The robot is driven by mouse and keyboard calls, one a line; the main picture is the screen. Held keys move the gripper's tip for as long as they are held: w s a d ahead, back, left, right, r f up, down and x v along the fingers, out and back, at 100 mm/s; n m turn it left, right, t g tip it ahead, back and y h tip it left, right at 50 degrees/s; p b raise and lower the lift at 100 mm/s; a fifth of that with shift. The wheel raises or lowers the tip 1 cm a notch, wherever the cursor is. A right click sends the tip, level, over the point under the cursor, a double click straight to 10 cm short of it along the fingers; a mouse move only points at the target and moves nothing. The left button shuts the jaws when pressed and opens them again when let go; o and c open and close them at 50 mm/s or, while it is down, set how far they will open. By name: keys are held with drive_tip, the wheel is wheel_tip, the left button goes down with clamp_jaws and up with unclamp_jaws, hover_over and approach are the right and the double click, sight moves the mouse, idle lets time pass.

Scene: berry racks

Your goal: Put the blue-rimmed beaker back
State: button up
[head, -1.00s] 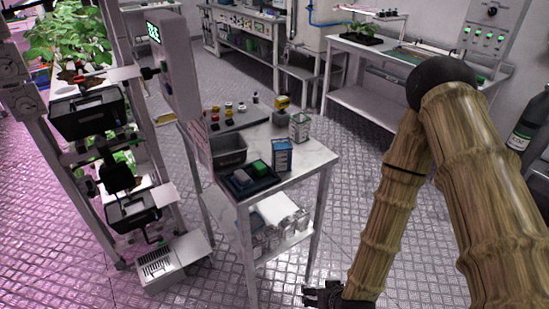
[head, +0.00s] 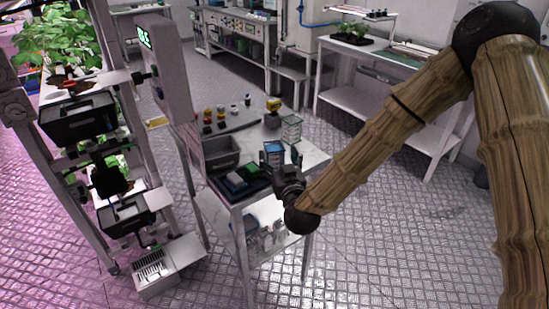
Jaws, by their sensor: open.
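The blue-rimmed beaker (head: 273,149) stands upright on the white bench top in the head view, near the bench's right side. A green-rimmed beaker (head: 291,130) stands just behind it and to the right. My gripper (head: 284,168) is open, just in front of the blue-rimmed beaker and a little to its right. It covers the beaker's lower part. I cannot tell whether the fingers touch the beaker or are around it.
On the bench (head: 316,159), a dark tray (head: 261,185) holds a blue and a green block. A grey bin (head: 228,166) and a row of small coloured-capped items stand behind. Several clear containers sit on the lower shelf. A tall rack (head: 45,165) is at the left.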

sight(276, 152)
drive_tip(key=shift+p+x, duration=1)
drive_tip(key=shift+x, duration=2.05)
drive_tip(key=shift+d, duration=0.1)
drive_tip(key=c, duration=1.1)
drive_tip(key=shift+r, duration=0.1)
